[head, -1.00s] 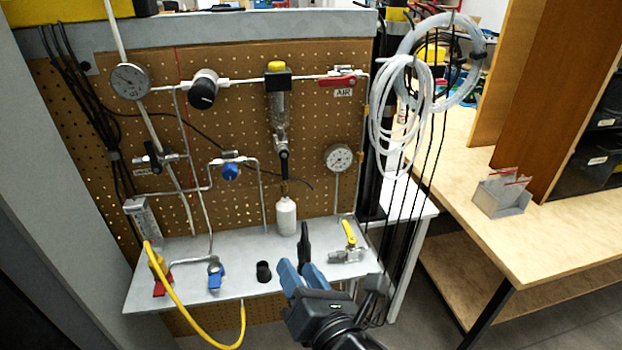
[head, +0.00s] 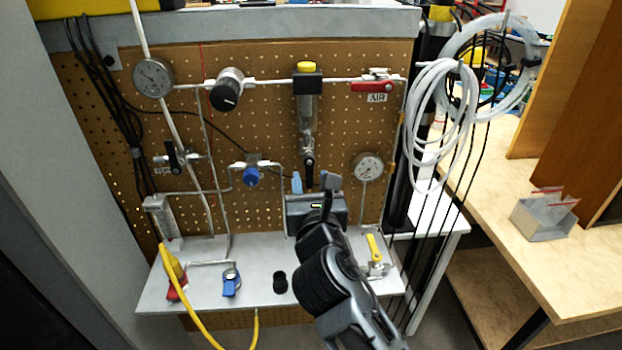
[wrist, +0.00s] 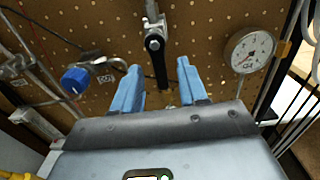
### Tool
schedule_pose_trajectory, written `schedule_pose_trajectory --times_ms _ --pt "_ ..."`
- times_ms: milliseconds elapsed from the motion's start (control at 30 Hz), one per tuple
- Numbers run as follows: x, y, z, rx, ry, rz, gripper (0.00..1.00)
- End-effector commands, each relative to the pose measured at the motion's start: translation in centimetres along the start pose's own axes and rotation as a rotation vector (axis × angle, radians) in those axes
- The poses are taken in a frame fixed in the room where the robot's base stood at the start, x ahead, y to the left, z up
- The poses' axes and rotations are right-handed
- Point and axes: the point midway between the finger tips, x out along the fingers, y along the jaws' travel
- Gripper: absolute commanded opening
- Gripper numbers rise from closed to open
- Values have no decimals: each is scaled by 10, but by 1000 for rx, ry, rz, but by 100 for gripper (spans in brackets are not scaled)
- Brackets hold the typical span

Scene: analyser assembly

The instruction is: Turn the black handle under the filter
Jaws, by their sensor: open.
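The filter (head: 306,112) is a clear bowl with a yellow cap on the pegboard, at the upper middle of the head view. The black handle (head: 308,168) hangs below it, pointing down. In the wrist view the black handle (wrist: 157,62) hangs from a silver fitting. My gripper (head: 314,184) is open, with its blue fingers raised toward the handle. In the wrist view my gripper (wrist: 158,82) has one finger on each side of the handle's lower part, with gaps visible.
A blue knob (head: 251,176) is left of my gripper and a gauge (head: 368,167) is right of it. Below is a grey shelf (head: 205,299) with a yellow-handled valve (head: 376,252). Coiled white tubing (head: 440,120) hangs at the right.

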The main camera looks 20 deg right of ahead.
Motion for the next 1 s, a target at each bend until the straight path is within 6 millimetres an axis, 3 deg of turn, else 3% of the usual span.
schedule_pose_trajectory --times_ms 367,833,1000 --pt "8 0 0 1 0 0 43" --pt "8 0 0 2 0 0 0" --pt "8 0 0 2 0 0 0"
